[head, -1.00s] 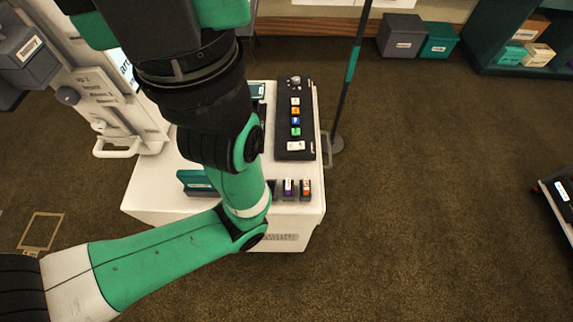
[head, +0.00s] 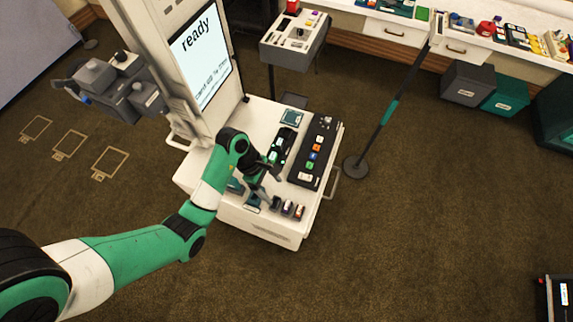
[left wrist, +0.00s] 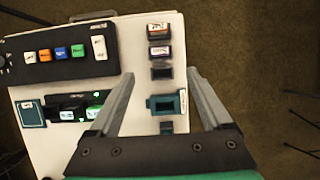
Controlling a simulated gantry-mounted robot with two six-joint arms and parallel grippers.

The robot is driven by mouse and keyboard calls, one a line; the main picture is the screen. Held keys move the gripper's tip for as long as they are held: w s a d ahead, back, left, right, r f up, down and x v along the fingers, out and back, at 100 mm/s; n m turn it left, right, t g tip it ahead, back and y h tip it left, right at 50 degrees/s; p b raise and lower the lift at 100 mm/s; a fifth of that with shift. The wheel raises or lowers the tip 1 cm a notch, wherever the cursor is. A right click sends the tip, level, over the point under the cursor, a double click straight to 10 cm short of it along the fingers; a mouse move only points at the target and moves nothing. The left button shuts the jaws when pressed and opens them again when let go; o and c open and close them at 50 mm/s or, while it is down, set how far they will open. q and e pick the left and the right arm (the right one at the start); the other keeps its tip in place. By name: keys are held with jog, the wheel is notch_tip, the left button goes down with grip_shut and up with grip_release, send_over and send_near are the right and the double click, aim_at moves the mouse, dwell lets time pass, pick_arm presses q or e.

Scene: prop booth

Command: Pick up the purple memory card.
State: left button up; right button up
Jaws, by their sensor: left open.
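The purple memory card (left wrist: 160,51) stands in a small dark holder near the edge of the white cart (head: 240,215). In the left wrist view it sits below an orange-topped card (left wrist: 158,31) and above an empty-looking dark holder (left wrist: 162,73). In the head view the purple card (head: 288,207) is the middle of the small row. My left gripper (left wrist: 160,76) is open and empty. Its fingers reach over the cart, with a teal holder (left wrist: 180,104) between them in view. The gripper (head: 262,182) also shows over the cart, left of the cards. My right gripper is out of view.
A black panel (head: 322,133) with colored tiles and a dark tray (head: 284,145) lie behind the cards. A screen reading "ready" (head: 202,60) stands at the cart's back left. A post (head: 385,115) stands right of the cart.

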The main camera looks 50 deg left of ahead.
pick_arm(q)
jog(key=b, duration=0.3)
send_over(286, 205)
jog(key=s+a, duration=0.1)
jog(key=a, duration=0.1)
notch_tip(286, 205, down, 5)
jog(key=b+x, duration=0.2)
jog(key=x, duration=0.4)
jog(key=shift+s+f, duration=0.15)
jog(key=shift+a, duration=0.1)
grip_shut()
